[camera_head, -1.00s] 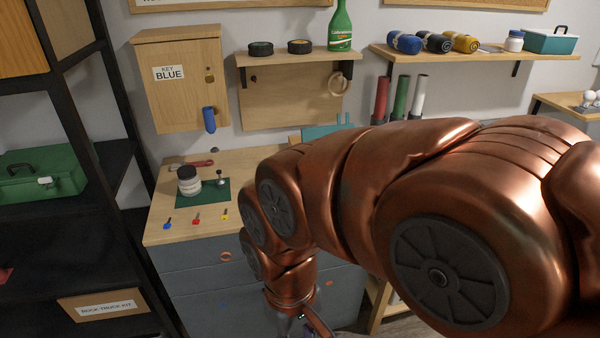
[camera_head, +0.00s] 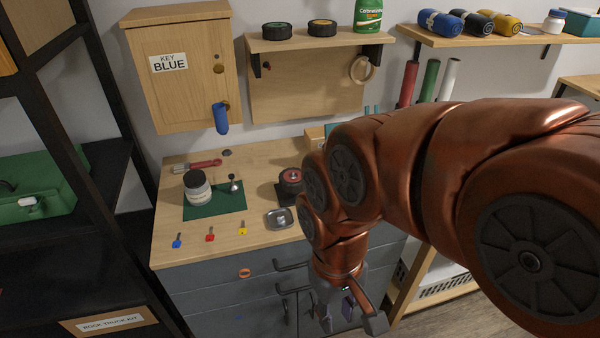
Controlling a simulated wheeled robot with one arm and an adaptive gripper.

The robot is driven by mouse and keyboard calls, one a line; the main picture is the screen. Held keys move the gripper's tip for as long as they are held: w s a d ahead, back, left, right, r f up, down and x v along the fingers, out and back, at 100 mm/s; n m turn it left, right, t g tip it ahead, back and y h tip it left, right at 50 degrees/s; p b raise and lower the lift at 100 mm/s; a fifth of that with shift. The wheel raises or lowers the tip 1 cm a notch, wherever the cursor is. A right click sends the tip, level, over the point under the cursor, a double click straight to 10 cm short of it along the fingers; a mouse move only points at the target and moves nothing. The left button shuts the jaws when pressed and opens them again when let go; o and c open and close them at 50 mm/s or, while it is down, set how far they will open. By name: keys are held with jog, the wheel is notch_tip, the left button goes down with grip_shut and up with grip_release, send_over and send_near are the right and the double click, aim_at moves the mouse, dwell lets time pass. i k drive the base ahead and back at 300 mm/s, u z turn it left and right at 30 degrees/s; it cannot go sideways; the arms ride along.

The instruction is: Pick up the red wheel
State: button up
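A dark wheel-like round piece with a reddish top (camera_head: 290,178) sits on a small black base on the workbench, left of my arm. It looks like the red wheel, but it is small in view. Two other black wheels stand on the wall shelf, one with a greenish hub (camera_head: 277,31) and one with an orange hub (camera_head: 322,27). My gripper (camera_head: 349,316) points down in front of the drawers, below the bench top and apart from the reddish wheel. Its fingers are spread, with nothing seen between them.
The workbench (camera_head: 256,162) also bears a jar (camera_head: 197,188) on a green mat (camera_head: 231,204), a metal dish (camera_head: 280,218) and three small keys. Drawer handles (camera_head: 292,265) stick out near my gripper. A black rack (camera_head: 110,170) stands at the left.

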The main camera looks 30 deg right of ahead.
aim_at(288, 185)
jog(key=u, duration=1.95)
jog(key=i, duration=1.55)
jog(key=z, duration=2.95)
